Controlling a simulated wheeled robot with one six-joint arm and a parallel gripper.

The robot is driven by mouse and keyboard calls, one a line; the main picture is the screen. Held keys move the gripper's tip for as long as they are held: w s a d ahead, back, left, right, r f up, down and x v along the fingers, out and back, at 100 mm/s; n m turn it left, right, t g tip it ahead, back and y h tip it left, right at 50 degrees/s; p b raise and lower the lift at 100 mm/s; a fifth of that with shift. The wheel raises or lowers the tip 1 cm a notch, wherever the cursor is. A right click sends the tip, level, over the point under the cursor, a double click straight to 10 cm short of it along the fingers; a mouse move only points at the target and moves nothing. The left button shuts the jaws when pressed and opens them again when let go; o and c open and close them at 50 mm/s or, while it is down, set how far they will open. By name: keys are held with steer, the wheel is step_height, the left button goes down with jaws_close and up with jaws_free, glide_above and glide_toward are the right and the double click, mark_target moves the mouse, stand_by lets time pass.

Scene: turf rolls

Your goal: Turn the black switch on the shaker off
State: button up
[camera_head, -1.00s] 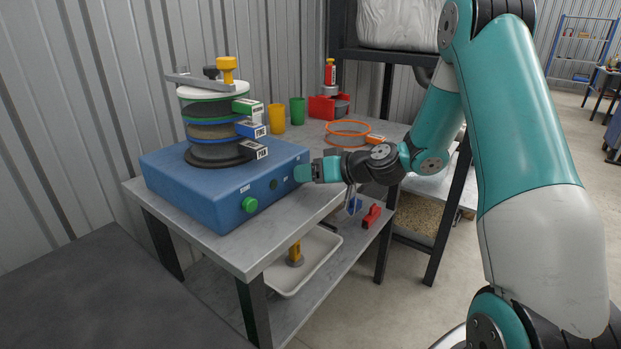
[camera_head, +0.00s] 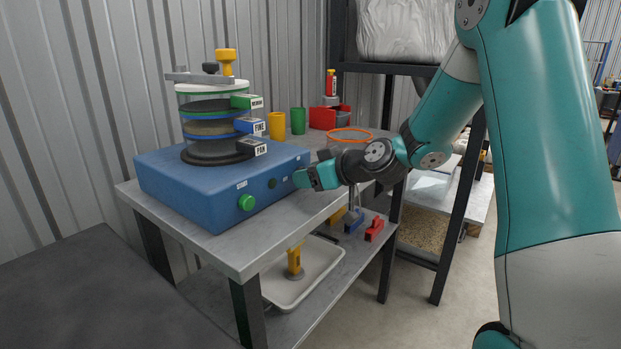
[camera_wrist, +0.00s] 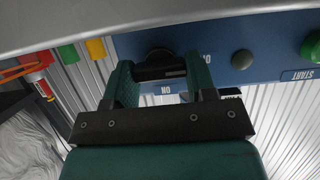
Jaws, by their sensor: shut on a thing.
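The blue shaker (camera_head: 205,190) stands on the grey bench, with stacked sieves (camera_head: 212,127) clamped on top. Its front has a green button (camera_head: 246,202) and a small dark round feature (camera_head: 272,183). My gripper (camera_head: 301,179) is at the right end of this front and hides the black switch in the head view. In the wrist view, which is upside down, the fingers of my gripper (camera_wrist: 158,74) are shut on the black switch (camera_wrist: 158,60), one on each side. An ON label (camera_wrist: 166,90) and a partly covered label (camera_wrist: 207,59) show beside it; the switch's exact setting is unclear.
A yellow cup (camera_head: 277,126), a green cup (camera_head: 298,121) and an orange-rimmed sieve (camera_head: 350,135) stand behind my gripper on the bench. A white tray (camera_head: 318,270) lies on the lower shelf. Open floor is at the right.

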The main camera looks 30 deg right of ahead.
steer(key=o, duration=0.9)
steer(key=shift+o, duration=0.2)
steer(key=shift+s, duration=0.1)
steer(key=v, duration=1.7)
steer(key=shift+s+r, duration=0.1)
steer(key=shift+r, duration=0.05)
